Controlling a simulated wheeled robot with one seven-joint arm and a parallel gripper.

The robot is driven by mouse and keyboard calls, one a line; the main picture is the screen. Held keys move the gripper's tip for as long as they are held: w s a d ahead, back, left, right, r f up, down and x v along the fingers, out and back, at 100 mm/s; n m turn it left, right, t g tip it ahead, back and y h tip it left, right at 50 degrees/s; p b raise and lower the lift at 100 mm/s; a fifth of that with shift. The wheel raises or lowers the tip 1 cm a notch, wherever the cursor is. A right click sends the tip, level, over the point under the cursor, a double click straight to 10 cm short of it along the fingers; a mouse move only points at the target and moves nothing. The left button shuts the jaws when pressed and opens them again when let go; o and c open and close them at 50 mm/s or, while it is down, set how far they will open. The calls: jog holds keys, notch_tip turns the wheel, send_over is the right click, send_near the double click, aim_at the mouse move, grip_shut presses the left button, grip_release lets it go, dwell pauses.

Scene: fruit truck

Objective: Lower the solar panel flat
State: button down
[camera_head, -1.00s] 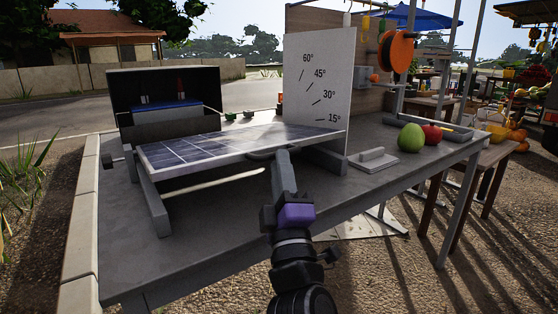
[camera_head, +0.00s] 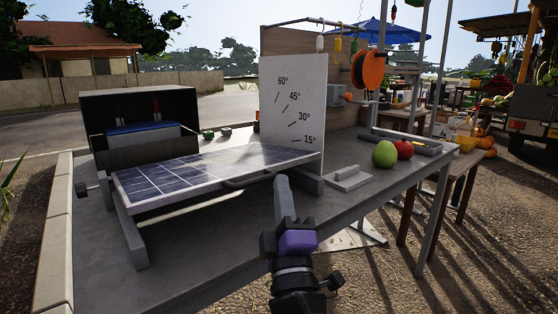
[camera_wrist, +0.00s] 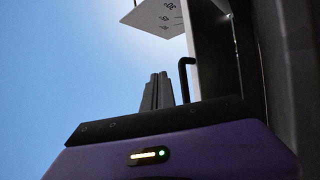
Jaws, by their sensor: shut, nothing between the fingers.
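The solar panel (camera_head: 195,172) lies at a low tilt on its grey frame (camera_head: 131,232) on the bench. Its right end is beside the white angle board (camera_head: 293,105), just below the 15° mark. A curved handle (camera_head: 250,180) sticks out from the panel's front edge. My gripper (camera_head: 281,181) is shut and empty, in front of the panel and just right of the handle, seemingly apart from it. In the wrist view, the shut fingers (camera_wrist: 158,90) point up, with a dark bent bar (camera_wrist: 184,76), probably the handle, to their right. The angle board (camera_wrist: 158,16) shows at the top.
An open dark box (camera_head: 138,105) with a blue item stands behind the panel. A grey block with a handle (camera_head: 347,178), a green fruit (camera_head: 384,154) and a red fruit (camera_head: 404,149) sit to the right. The bench front (camera_head: 205,245) is clear.

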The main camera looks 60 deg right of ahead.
jog(key=s+d+r+m+g+y+p, duration=0.2)
jog(key=s+d+r+m+g+p, duration=0.15)
jog(key=d+p, duration=0.5)
jog(key=s+d+r+m+g+y+p, duration=0.2)
jog(key=s+d+r+m+p, duration=0.3)
jog(key=p, duration=0.7)
jog(key=s+d+r+m+g+y+p, duration=0.2)
jog(key=s+d+r+m+g+p, duration=0.15)
jog(key=d+p, duration=0.55)
jog(key=w+a+n+t+y+p, duration=0.1)
jog(key=w+a+t+y+p, duration=0.15)
jog(key=a+y, duration=0.5)
jog(key=w+a+n+t+y+p, duration=0.1)
jog(key=w+a+t+y+p, duration=0.2)
jog(key=a, duration=0.7)
jog(key=w+f+p, duration=0.1)
jog(key=w+f, duration=0.8)
jog(key=shift+w+d+g+y, duration=0.2)
jog(key=shift+g+y, duration=0.15)
jog(key=shift+y, duration=0.1)
